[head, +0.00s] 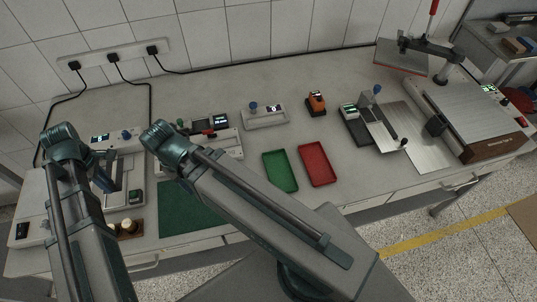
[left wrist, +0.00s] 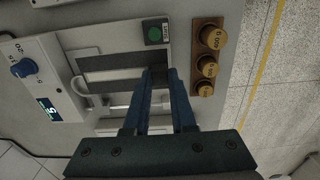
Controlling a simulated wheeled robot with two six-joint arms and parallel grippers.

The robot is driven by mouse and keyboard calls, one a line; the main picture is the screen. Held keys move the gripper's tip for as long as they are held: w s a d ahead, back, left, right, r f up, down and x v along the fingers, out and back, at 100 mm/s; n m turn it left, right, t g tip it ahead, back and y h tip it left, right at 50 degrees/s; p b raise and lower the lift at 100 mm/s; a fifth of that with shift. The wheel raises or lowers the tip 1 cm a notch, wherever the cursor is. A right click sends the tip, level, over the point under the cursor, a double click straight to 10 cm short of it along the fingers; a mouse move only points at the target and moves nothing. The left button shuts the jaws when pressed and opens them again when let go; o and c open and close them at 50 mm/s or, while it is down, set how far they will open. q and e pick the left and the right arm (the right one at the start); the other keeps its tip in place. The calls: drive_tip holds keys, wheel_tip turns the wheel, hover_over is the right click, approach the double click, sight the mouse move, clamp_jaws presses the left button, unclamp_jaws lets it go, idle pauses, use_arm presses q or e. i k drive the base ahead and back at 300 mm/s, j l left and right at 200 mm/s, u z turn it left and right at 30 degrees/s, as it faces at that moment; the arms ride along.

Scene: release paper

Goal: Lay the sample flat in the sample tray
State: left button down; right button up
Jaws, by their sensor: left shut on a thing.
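My left gripper (head: 109,184) is low over a pale bench device (head: 135,181) at the left of the bench, partly hidden by my arm. In the left wrist view the blue fingers (left wrist: 160,74) are close together over the grey strips (left wrist: 105,76) of this device. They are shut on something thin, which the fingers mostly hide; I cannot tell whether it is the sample. A green tray (head: 280,171) and a red tray (head: 317,164) lie empty near the bench middle; neither is clearly marked as the sample tray. My right gripper does not show.
Brass weights (left wrist: 208,68) in a wooden block stand beside the device. A dial unit (left wrist: 42,80) is on its other side. A green mat (head: 190,208) lies at the front edge. An orange device (head: 316,103) and a metal plate (head: 415,135) are farther right.

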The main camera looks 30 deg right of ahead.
sight(317, 163)
drive_tip(key=k+l, duration=0.1)
drive_tip(key=l, duration=0.3)
drive_tip(key=k+l, duration=0.15)
drive_tip(key=l, duration=0.2)
drive_tip(key=k+l, duration=0.1)
drive_tip(key=l, duration=0.3)
drive_tip(key=k+l, duration=0.1)
drive_tip(key=l, duration=0.3)
drive_tip(key=k+l, duration=0.15)
drive_tip(key=l, duration=0.2)
drive_tip(key=k+l, duration=0.1)
drive_tip(key=l, duration=0.3)
drive_tip(key=k+l, duration=0.15)
drive_tip(key=l, duration=0.25)
drive_tip(key=k+l, duration=0.1)
drive_tip(key=l, duration=0.25)
